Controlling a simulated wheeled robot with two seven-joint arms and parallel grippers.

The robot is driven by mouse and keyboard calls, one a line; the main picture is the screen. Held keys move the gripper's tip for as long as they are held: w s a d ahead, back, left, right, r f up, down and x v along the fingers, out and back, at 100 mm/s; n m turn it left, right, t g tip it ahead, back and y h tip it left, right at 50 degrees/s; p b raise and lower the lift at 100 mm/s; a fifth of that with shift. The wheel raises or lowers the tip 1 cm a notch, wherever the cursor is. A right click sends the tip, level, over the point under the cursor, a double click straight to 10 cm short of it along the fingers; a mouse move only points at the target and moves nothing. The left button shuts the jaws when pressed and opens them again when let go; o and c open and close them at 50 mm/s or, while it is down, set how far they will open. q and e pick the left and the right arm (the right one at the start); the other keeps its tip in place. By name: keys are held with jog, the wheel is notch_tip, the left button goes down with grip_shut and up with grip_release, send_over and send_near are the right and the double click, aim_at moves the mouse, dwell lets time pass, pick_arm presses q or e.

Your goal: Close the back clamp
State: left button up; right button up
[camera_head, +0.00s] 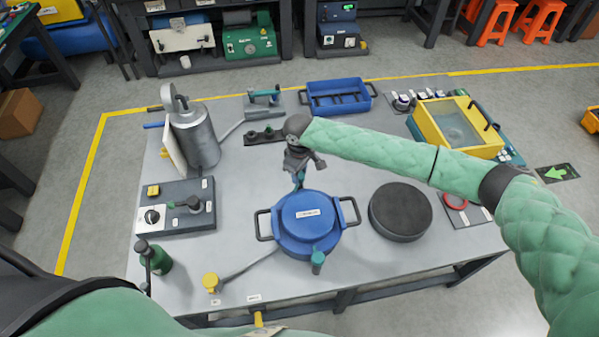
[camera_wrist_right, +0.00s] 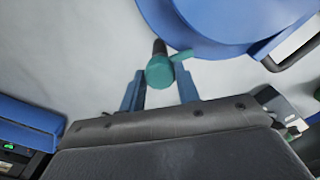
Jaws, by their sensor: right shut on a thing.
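A round blue lidded vessel (camera_head: 303,217) with two side handles sits near the middle of the grey table; its blue rim shows at the top of the right wrist view (camera_wrist_right: 225,35). The back clamp, teal with a dark tip, stands at the vessel's far edge and shows clearly in the right wrist view (camera_wrist_right: 160,71). My right gripper (camera_head: 298,181) reaches down behind the vessel, its blue fingers on either side of the back clamp, shut on it. The front clamp (camera_head: 318,261) is a teal knob at the near edge. My left gripper is not in view.
A dark round disc (camera_head: 400,211) lies right of the vessel. A switch box (camera_head: 175,206) and a metal canister (camera_head: 196,138) stand on the left. A blue tray (camera_head: 338,108) and a yellow-framed box (camera_head: 455,127) stand at the back.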

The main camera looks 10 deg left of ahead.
jog(key=n, duration=0.4)
jog(key=shift+r+n, duration=0.1)
jog(key=shift+n, duration=0.2)
jog(key=o, duration=0.9)
